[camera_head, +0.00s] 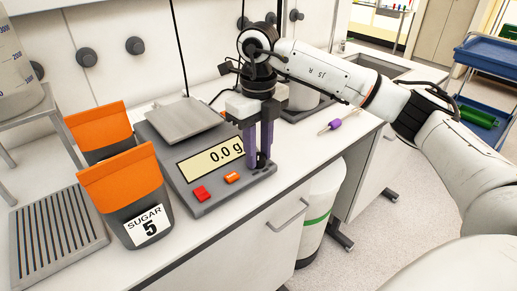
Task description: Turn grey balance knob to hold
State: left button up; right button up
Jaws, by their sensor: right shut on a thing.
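The grey balance (215,200) stands on the white counter, with its square weighing plate (182,120) bare. Its display (210,158) reads 0.0 g. A red button (201,193) and an orange button (232,178) are on its front. The dark grey knob (262,161) is at the right end of the front panel. My right gripper (258,153) points down with its purple fingers shut on the knob. The fingers hide most of the knob, so I cannot tell which setting it points to. My left gripper is not in view.
A ribbed grey tray (58,235) lies at the far left. A purple-handled tool (333,125) lies right of my gripper.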

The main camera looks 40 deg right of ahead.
aim_at(258, 156)
jog(key=shift+r+m, duration=0.1)
jog(key=shift+m, duration=0.4)
jog(key=o, duration=0.8)
notch_tip(258, 156, up, 10)
jog(key=shift+r+p, duration=0.15)
jog(key=shift+p, duration=0.3)
